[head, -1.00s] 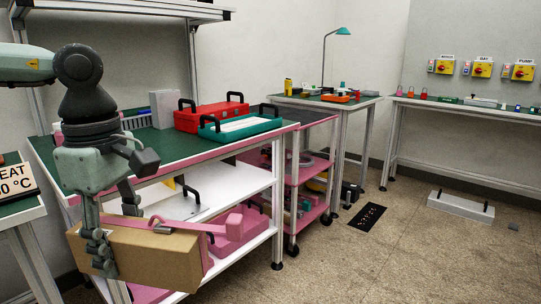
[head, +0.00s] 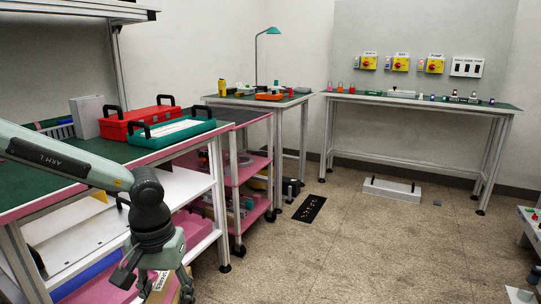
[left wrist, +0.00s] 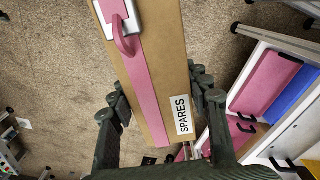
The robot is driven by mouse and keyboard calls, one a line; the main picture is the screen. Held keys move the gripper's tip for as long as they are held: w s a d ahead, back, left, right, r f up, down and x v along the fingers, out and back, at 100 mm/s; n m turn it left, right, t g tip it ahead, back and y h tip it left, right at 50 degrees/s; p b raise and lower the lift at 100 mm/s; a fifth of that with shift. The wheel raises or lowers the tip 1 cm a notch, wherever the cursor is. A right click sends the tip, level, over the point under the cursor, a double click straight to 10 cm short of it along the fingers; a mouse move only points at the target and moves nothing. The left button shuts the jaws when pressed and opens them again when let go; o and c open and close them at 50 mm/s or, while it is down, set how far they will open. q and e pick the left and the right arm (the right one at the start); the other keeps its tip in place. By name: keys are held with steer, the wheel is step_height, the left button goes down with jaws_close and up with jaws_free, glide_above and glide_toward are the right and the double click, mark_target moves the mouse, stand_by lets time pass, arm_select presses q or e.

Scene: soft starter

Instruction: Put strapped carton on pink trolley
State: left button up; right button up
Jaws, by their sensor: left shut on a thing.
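The strapped carton (left wrist: 160,60) is a long brown box with a pink strap, a silver buckle and a white SPARES label. My left gripper (left wrist: 163,98) is shut on it, with fingers on both sides. In the head view the left gripper (head: 160,283) is at the bottom edge, and only a small part of the carton (head: 172,293) shows there. The pink trolley (head: 253,164) stands beyond the workbench's right end, with pink shelves holding several items. The carton is in front of the bench, apart from the trolley. My right gripper is not in view.
A green-topped workbench (head: 60,192) with a red toolbox (head: 140,122) and teal case (head: 172,133) is at left. A lamp table (head: 300,98) stands behind the trolley. A black mat (head: 309,208) and grey box (head: 392,191) lie on the floor. The middle floor is open.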

arm_select(q)
steer(key=a+r+n, duration=0.2)
steer(key=a+r, duration=0.1)
steer(key=a, duration=0.7)
steer(key=a+r+n, duration=0.2)
steer(key=a+r, duration=0.2)
steer(key=a, duration=0.6)
steer(key=s+a+f+n, duration=0.3)
steer(key=s+a+f, duration=0.2)
steer(key=s+a, duration=0.2)
steer(key=shift+s+a+f+n, duration=0.2)
steer(key=shift+a+n, duration=0.1)
steer(key=shift+a, duration=0.1)
